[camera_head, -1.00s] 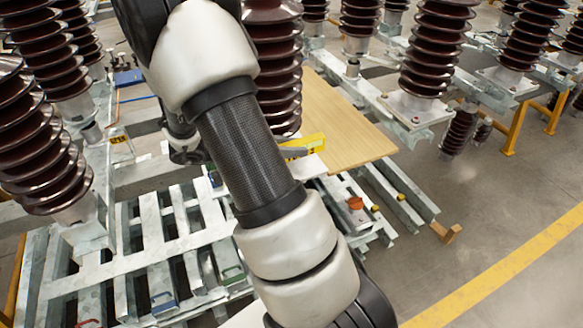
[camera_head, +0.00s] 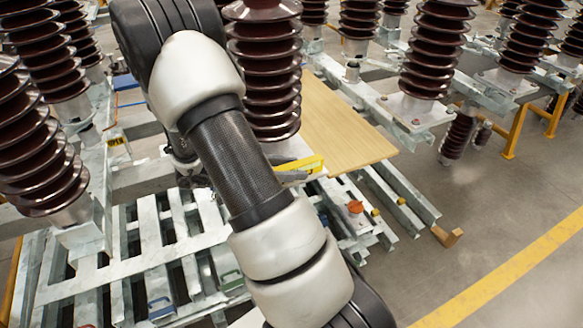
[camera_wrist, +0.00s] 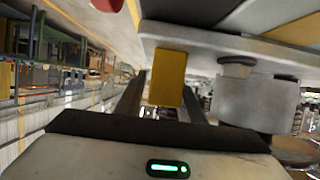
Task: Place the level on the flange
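The yellow level (camera_head: 303,165) shows in the head view just right of my forearm, at the foot of the middle insulator. In the wrist view the level's yellow end (camera_wrist: 168,80) is between the two dark fingers of my gripper (camera_wrist: 160,105), which is shut on it. The flange is the pale metal plate (camera_wrist: 205,40) at the insulator's base; the wrist view appears upside down. The level is beside the grey base cylinder (camera_wrist: 258,103), very close to the plate. I cannot tell whether they touch. In the head view my forearm hides most of the gripper and part of the flange.
A brown ribbed insulator (camera_head: 268,75) rises right behind the level. A wooden board (camera_head: 345,125) lies to its right. Galvanized steel frames (camera_head: 165,245) spread below, with an orange-red knob (camera_head: 355,207) on one. Other insulators (camera_head: 430,50) stand around. Open floor (camera_head: 480,220) is at the right.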

